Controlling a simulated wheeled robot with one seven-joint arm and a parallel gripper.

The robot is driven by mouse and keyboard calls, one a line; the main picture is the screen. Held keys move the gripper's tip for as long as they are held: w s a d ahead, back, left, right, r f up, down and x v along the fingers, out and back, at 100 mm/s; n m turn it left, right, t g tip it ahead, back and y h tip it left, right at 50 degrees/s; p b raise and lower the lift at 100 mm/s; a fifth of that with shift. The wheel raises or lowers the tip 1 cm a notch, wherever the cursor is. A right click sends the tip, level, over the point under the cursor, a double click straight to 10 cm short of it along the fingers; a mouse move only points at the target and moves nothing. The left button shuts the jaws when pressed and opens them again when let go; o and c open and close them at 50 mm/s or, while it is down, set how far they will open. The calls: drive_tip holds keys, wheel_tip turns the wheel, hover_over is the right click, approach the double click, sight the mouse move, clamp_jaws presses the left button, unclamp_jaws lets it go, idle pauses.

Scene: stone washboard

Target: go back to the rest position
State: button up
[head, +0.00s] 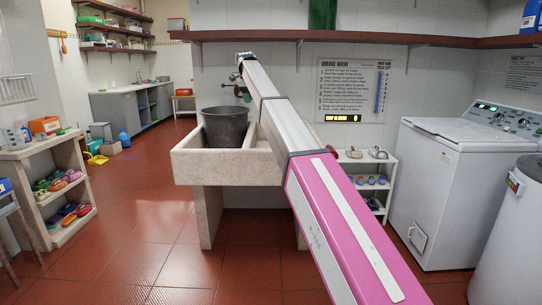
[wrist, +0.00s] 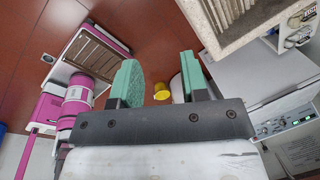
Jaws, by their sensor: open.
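My arm reaches out from the lower right of the head view to above the stone sink (head: 190,165). My gripper (head: 243,84) is small there and partly hidden behind the arm's end, near the wall tap. In the wrist view my gripper (wrist: 161,85) has two green fingers set wide apart, with nothing between them. A dark grey bucket (head: 224,127) stands in the sink's left basin, left of my arm. The right part of the sink is largely hidden behind my arm. A ribbed stone surface (wrist: 235,12) shows at the top right of the wrist view.
A white washing machine (head: 440,175) stands right of a low shelf rack (head: 378,192). A wall shelf (head: 340,37) runs above the arm. A shelf with colourful items (head: 52,220) stands at left. The red tiled floor (head: 150,225) between is clear.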

drive_tip(key=s+d+f+n, duration=0.4)
drive_tip(key=s+d+f, duration=0.1)
drive_tip(key=f, duration=0.7)
drive_tip(key=s+d+f+n, duration=0.3)
drive_tip(key=s+d+f, duration=0.3)
drive_tip(key=f, duration=0.5)
drive_tip(key=s+d+f+n, duration=0.4)
drive_tip(key=s+d+f, duration=0.1)
drive_tip(key=f, duration=0.7)
drive_tip(key=s+d+f+n, duration=0.4)
drive_tip(key=s+f, duration=0.3)
drive_tip(key=s, duration=0.3)
drive_tip(key=s+d+f+n+g, duration=0.1)
drive_tip(key=s+d+f+n, duration=0.3)
drive_tip(key=s+f, duration=0.3)
drive_tip(key=s+d+f+n+y, duration=0.1)
drive_tip(key=s+d+f+n, duration=0.3)
drive_tip(key=s, duration=0.9)
wheel_tip(320, 180, down, 4)
drive_tip(key=shift+d+r+n+g, duration=0.1)
drive_tip(key=shift+d+n+g, duration=0.2)
drive_tip(key=shift+d+g, duration=0.1)
